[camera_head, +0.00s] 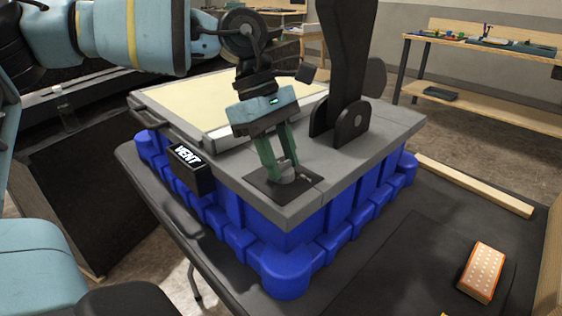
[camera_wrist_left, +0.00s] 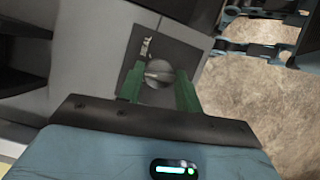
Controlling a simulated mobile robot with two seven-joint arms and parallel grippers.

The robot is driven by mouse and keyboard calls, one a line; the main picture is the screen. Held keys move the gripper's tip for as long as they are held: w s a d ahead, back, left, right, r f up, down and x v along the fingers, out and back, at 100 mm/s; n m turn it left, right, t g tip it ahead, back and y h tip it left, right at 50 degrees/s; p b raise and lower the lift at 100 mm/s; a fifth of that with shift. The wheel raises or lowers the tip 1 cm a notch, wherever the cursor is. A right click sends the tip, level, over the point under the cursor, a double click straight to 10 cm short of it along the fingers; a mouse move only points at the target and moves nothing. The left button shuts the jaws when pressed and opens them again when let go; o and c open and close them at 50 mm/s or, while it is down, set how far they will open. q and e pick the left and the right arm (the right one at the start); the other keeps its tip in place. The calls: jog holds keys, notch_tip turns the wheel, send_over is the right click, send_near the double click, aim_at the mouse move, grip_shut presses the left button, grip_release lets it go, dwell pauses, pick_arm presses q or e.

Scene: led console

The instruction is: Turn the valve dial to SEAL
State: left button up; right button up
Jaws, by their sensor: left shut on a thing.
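The valve dial (camera_head: 287,182) is a small grey round knob on a dark square plate (camera_head: 262,187) at the near corner of the console's grey top (camera_head: 225,172). My left gripper (camera_head: 281,172) points down at it, with its green fingers shut on the dial. In the left wrist view the dial (camera_wrist_left: 159,74) sits between the two green fingertips (camera_wrist_left: 160,88), and a small light marking shows on the plate beside it. A black sign reading VENT (camera_head: 189,167) is on the console's left side. My right gripper is not in view.
The console stands on a blue ribbed base (camera_head: 285,262) on a dark table (camera_head: 410,235). A black upright lever (camera_head: 345,70) rises behind my left gripper. An orange-and-white block (camera_head: 482,272) lies at the right, near a wooden strip (camera_head: 475,186). A workbench (camera_head: 490,50) stands behind.

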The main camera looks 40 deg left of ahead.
pick_arm(q)
jog(key=m, duration=0.1)
jog(key=m+g+b, duration=0.1)
jog(key=shift+w+f+m, duration=0.15)
jog(key=shift+m, duration=0.25)
jog(key=m+g+b, duration=0.1)
jog(key=m, duration=0.2)
jog(key=shift+m+y, duration=0.3)
jog(key=shift+w+d+m+g+y+b, duration=0.1)
jog(key=shift+m+g+y+b, duration=0.25)
jog(key=shift+m, duration=0.6)
jog(key=shift+m+g+y+b, duration=0.15)
jog(key=shift+m+g+b, duration=0.35)
jog(key=shift+m, duration=0.75)
jog(key=o, duration=1)
jog(key=shift+r, duration=0.25)
